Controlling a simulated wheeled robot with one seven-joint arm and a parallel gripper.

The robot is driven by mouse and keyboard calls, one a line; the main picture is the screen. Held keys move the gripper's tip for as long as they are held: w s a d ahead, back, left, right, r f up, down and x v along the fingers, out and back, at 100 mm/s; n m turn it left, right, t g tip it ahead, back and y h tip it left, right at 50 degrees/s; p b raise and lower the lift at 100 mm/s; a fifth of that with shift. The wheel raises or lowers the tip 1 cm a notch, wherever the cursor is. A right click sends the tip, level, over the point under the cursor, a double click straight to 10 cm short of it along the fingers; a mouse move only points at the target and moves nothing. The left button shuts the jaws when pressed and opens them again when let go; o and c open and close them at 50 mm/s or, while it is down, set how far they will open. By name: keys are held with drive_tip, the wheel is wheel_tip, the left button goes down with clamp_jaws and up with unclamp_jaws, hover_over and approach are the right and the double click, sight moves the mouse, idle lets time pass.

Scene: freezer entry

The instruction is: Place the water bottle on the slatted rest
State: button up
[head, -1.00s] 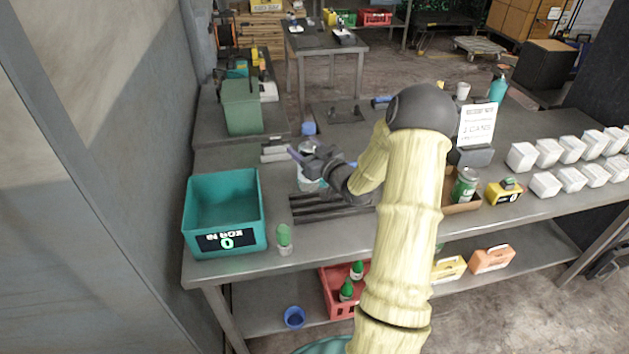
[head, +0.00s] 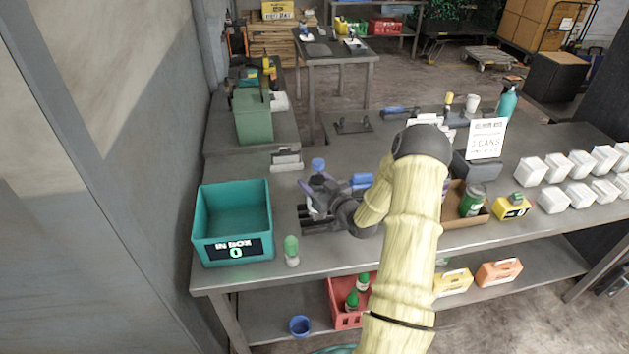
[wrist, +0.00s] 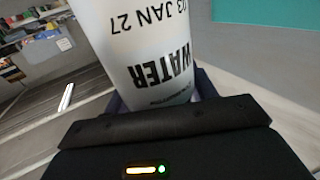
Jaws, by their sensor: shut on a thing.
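The water bottle is white with a blue cap (head: 318,165). Its printed body (wrist: 150,50) fills the upper middle of the wrist view, with "WATER" upside down there. My gripper (head: 322,192) is shut on the bottle's body, which it mostly hides in the head view. The bottle looks roughly upright.
A teal in-box (head: 205,225) stands left on the bench, with a small green-topped bottle (head: 292,250) beside it. A grey block (head: 287,160) lies behind.

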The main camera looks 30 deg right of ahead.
drive_tip(key=shift+f, duration=0.1)
drive_tip(key=shift+f, duration=0.15)
drive_tip(key=o, duration=1.4)
drive_tip(key=shift+s, duration=0.3)
drive_tip(key=s+b, duration=0.1)
drive_tip(key=s, duration=0.2)
drive_tip(key=s+d+b, duration=0.1)
drive_tip(key=s+b, duration=0.1)
drive_tip(key=s, duration=0.2)
drive_tip(key=s+d+b, duration=0.1)
drive_tip(key=s, duration=0.3)
drive_tip(key=shift+s, duration=0.2)
drive_tip(key=shift+w, duration=0.1)
